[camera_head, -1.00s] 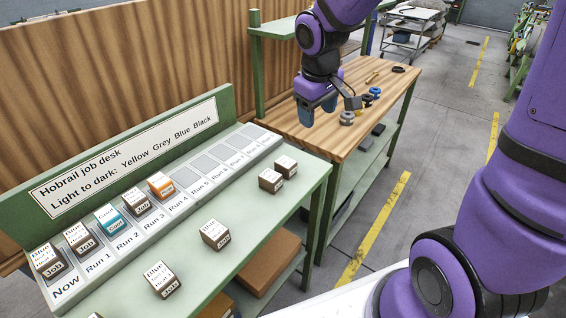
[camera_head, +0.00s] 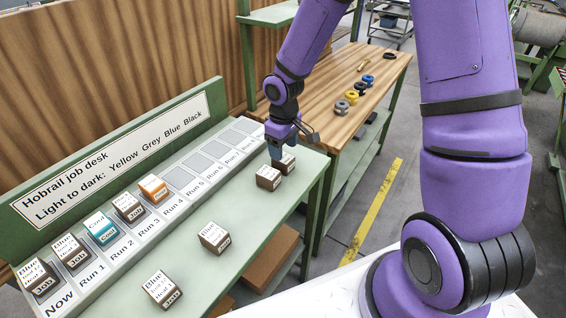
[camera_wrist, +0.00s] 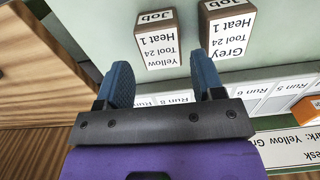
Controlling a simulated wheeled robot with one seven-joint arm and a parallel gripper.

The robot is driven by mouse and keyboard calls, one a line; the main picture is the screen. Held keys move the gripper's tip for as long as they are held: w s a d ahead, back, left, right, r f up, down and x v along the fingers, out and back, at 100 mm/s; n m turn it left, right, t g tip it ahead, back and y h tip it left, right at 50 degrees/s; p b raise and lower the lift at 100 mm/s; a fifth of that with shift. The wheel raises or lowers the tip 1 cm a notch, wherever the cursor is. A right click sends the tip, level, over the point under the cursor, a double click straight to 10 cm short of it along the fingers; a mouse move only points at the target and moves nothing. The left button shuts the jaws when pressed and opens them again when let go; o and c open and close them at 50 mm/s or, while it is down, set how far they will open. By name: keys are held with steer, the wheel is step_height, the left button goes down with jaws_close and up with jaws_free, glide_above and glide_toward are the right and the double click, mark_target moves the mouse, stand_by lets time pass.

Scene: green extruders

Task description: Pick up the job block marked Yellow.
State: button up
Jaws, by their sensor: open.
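The job block marked Yellow (camera_wrist: 157,40) is a brown block with a white label reading "Yellow Tool 24 Heat 1" in the wrist view. In the head view it appears to be the farther block (camera_head: 288,164) of a pair at the desk's far end, partly hidden by my gripper. The block marked Grey (camera_wrist: 228,32) stands beside it, a narrow gap apart; it is the nearer one (camera_head: 268,177) in the head view. My gripper (camera_wrist: 163,76) is open and empty. In the head view my gripper (camera_head: 278,153) is close to the Yellow block, apparently just above it.
Two loose blocks marked Blue (camera_head: 214,237) lie nearer on the green desk (camera_head: 228,205). A slotted rail (camera_head: 185,183) holds several blocks, including a teal (camera_head: 102,229) and an orange (camera_head: 153,189); its far slots are empty. A wooden table (camera_head: 340,115) with rings stands beyond.

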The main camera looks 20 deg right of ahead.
mark_target(283, 162)
steer(key=shift+f, duration=3.05)
steer(key=c, duration=0.7)
steer(key=shift+r, duration=0.15)
